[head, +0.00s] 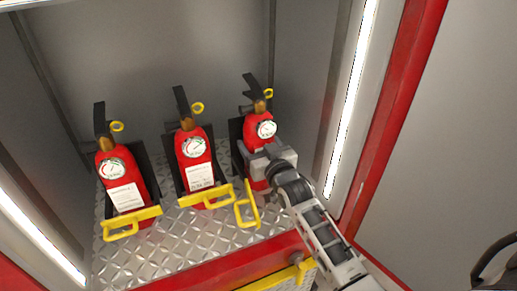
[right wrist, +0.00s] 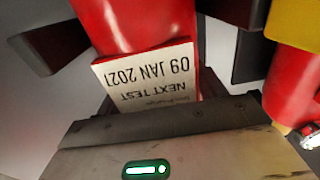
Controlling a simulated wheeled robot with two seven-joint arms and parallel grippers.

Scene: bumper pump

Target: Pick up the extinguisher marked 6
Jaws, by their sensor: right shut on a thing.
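Three red extinguishers with black handles, yellow pin rings and round gauges stand in dark brackets: left (head: 113,169), middle (head: 194,147) and right (head: 261,131). I cannot read a 6 on any of them. My right gripper (head: 263,167) is shut on the right extinguisher around its body below the gauge, hiding its lower front. My left gripper is not in view.
The extinguishers stand on a diamond-plate shelf (head: 165,250) in a grey locker. Yellow bracket latches (head: 131,223) stick out in front; the one by the right extinguisher (head: 247,208) hangs open. A light strip (head: 350,100) and red door frame (head: 400,90) bound the right side.

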